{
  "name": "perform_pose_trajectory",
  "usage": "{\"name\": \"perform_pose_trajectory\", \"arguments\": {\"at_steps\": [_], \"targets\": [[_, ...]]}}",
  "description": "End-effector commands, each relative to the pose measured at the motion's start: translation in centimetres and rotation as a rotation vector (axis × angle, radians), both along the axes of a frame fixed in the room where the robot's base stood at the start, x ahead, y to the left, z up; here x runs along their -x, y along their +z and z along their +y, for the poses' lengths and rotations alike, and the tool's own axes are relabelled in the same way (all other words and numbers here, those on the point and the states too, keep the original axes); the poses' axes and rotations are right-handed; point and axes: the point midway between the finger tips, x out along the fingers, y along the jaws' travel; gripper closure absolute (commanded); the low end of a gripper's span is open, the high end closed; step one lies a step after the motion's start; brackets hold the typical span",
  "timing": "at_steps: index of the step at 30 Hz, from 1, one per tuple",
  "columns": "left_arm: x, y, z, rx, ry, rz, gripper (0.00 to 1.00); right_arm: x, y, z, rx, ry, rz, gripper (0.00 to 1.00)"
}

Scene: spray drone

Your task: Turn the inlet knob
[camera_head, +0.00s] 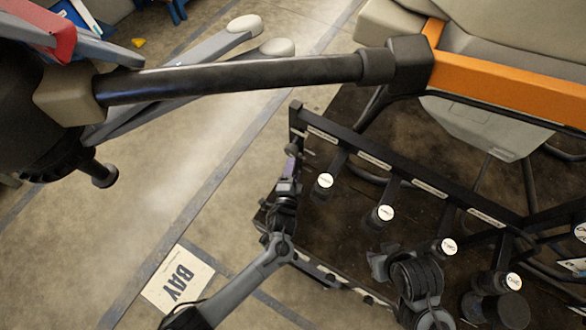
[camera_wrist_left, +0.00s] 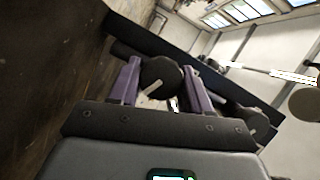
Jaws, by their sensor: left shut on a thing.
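My left gripper (camera_head: 290,163) reaches up to the left end of a black rack frame (camera_head: 345,135). In the left wrist view its two purple fingers (camera_wrist_left: 165,92) stand on either side of a dark round knob (camera_wrist_left: 162,74) with a pale pointer mark, and they are shut on it. In the head view the held knob (camera_head: 292,149) is small and partly hidden by the fingers. Its label cannot be read. My right arm (camera_head: 415,280) is at the lower right over the rack; its fingers cannot be made out.
Several white-capped dark fittings (camera_head: 325,181) stand along the rack. Another dark round knob (camera_wrist_left: 240,118) is right of the gripper in the wrist view. A BAY sign (camera_head: 178,280) lies on open floor at lower left.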

Motion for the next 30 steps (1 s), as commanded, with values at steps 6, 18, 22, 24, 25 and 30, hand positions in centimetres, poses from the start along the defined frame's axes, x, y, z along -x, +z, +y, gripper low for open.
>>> {"name": "perform_pose_trajectory", "arguments": {"at_steps": [6, 18, 22, 24, 25, 30], "targets": [[0.0, 0.0, 0.0, 0.000, -0.001, 0.001, 0.83, 0.0, 0.0, 0.1, -0.002, -0.001, 0.000, 0.64], [0.0, 0.0, 0.0, 0.001, 0.000, 0.001, 0.31, 0.0, 0.0, 0.2, -0.009, -0.006, 0.000, 0.64], [0.1, 0.0, 0.0, 0.001, 0.000, 0.001, 0.31, 0.0, 0.1, 0.2, -0.009, -0.006, 0.000, 0.64], [0.5, 0.0, 0.1, 0.001, 0.000, 0.002, 0.31, 0.0, 0.2, 0.2, -0.009, -0.006, 0.000, 0.64], [0.7, 0.1, 0.1, 0.001, 0.000, 0.002, 0.31, 0.0, 0.3, 0.2, -0.009, -0.006, 0.000, 0.64], [2.8, 0.5, 0.5, 0.002, 0.000, 0.002, 0.31, 0.0, 1.2, 0.2, -0.008, -0.005, 0.000, 0.64]]}}
